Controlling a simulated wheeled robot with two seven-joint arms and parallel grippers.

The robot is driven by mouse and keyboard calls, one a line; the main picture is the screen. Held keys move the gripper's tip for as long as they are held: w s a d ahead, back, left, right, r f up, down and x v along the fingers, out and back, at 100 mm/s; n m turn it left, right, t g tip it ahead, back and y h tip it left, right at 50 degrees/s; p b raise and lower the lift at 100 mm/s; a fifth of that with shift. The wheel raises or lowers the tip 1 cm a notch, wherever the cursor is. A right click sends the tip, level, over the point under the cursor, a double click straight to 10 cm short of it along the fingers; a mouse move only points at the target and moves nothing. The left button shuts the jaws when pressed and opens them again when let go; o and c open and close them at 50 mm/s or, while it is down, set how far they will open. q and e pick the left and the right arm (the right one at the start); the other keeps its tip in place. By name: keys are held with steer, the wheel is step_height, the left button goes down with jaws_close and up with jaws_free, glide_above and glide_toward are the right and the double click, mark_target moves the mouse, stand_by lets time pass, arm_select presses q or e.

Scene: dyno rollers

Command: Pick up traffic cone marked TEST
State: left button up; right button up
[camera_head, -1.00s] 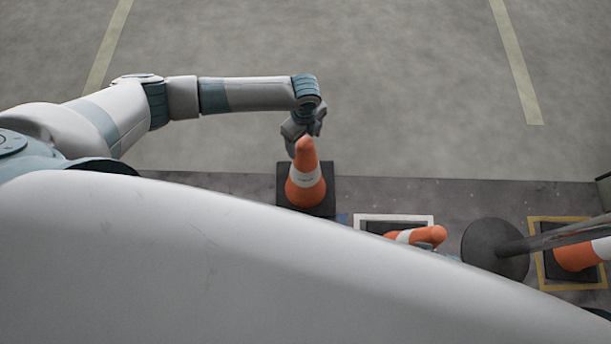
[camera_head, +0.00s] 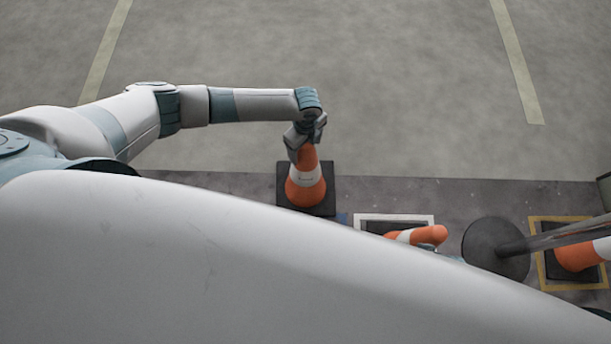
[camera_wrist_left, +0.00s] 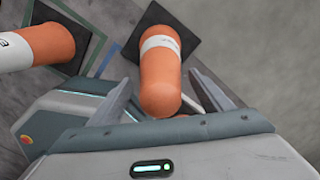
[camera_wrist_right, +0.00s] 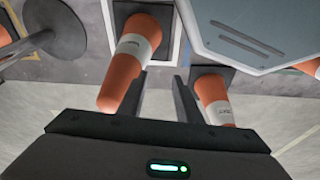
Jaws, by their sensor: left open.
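An orange cone (camera_head: 306,188) with a white band and dark square base stands upright in the head view. Its band carries dark lettering too small to read. My left gripper (camera_head: 304,146) is above it, at its tip. In the left wrist view the cone (camera_wrist_left: 160,75) lies between the two spread fingers (camera_wrist_left: 161,85), with gaps at both sides. My right gripper (camera_wrist_right: 160,88) shows in the right wrist view, with fingers apart and nothing between them. Two cones, one at left (camera_wrist_right: 118,78) and one at right (camera_wrist_right: 214,95), stand beyond its fingers.
A second cone (camera_head: 428,235) is by a white-outlined square (camera_head: 393,217), partly hidden by my body. A third cone (camera_head: 574,256) is in a yellow-outlined square (camera_head: 568,219). A post with a round dark base (camera_head: 487,240) stands between them. The grey floor behind is clear.

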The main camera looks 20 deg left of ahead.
arm_select(q)
steer(key=c, duration=0.4)
jaws_close()
steer(key=shift+w+r, duration=0.1)
steer(key=shift+r, duration=0.1)
